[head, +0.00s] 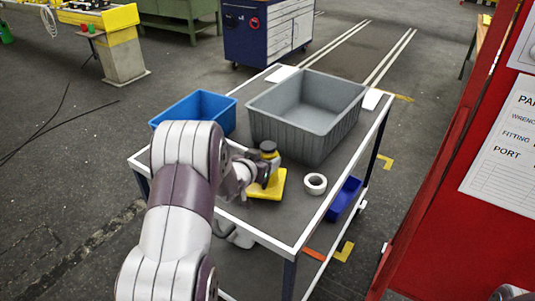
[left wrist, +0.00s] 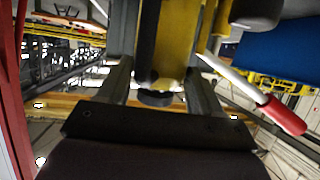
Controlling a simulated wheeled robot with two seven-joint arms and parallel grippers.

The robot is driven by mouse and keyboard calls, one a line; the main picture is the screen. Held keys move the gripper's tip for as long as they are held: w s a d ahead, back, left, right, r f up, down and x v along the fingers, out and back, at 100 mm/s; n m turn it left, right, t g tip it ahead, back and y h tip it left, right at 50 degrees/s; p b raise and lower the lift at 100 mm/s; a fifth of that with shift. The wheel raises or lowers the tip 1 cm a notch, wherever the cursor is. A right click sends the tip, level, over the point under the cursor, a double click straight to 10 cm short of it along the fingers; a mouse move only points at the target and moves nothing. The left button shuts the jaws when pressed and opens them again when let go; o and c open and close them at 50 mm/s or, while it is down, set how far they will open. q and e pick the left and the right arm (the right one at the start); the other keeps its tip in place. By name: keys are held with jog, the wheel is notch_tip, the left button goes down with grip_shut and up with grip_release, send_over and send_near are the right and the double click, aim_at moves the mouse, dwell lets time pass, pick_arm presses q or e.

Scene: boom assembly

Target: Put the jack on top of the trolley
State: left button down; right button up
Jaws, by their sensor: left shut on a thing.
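The jack (head: 270,187) is a yellow piece with a dark round top. It is over the trolley's (head: 295,232) dark top surface, near the front edge, in front of the grey bin. I cannot tell whether its base touches the surface. My left gripper (head: 259,171) is shut on the jack, and my own wrist partly hides the grip. In the left wrist view, the two fingers stand on either side of the yellow jack (left wrist: 170,50). My right gripper is in neither view.
A large grey bin (head: 302,132) and a blue bin (head: 212,105) stand on the trolley. A white tape roll (head: 315,184) lies to the right of the jack. A red panel (head: 440,240) rises at the right. A red-handled tool (left wrist: 282,115) shows in the left wrist view.

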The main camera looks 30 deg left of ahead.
pick_arm(q)
jog(key=shift+w+f, duration=0.2)
jog(key=shift+f, duration=0.85)
jog(key=shift+c, duration=0.8)
grip_release()
jog(key=shift+s+f, duration=0.25)
jog(key=shift+f, duration=0.1)
jog(key=shift+s+d+r, duration=0.1)
jog(key=shift+d, duration=0.05)
jog(key=shift+s+r, duration=0.1)
jog(key=shift+s, duration=0.3)
jog(key=a+b+v, duration=0.1)
jog(key=b+v, duration=0.1)
jog(key=v, duration=0.9)
jog(key=s+d+f+g, duration=0.3)
jog(key=s+d+g, duration=0.3)
jog(key=s+d, duration=0.1)
jog(key=s+d+f+g, duration=0.3)
jog(key=s+d+g, duration=0.3)
jog(key=s+d, duration=0.2)
jog(key=shift+s+d+m+h, duration=0.25)
jog(key=shift+d+m+h, duration=0.15)
jog(key=shift+d, duration=0.55)
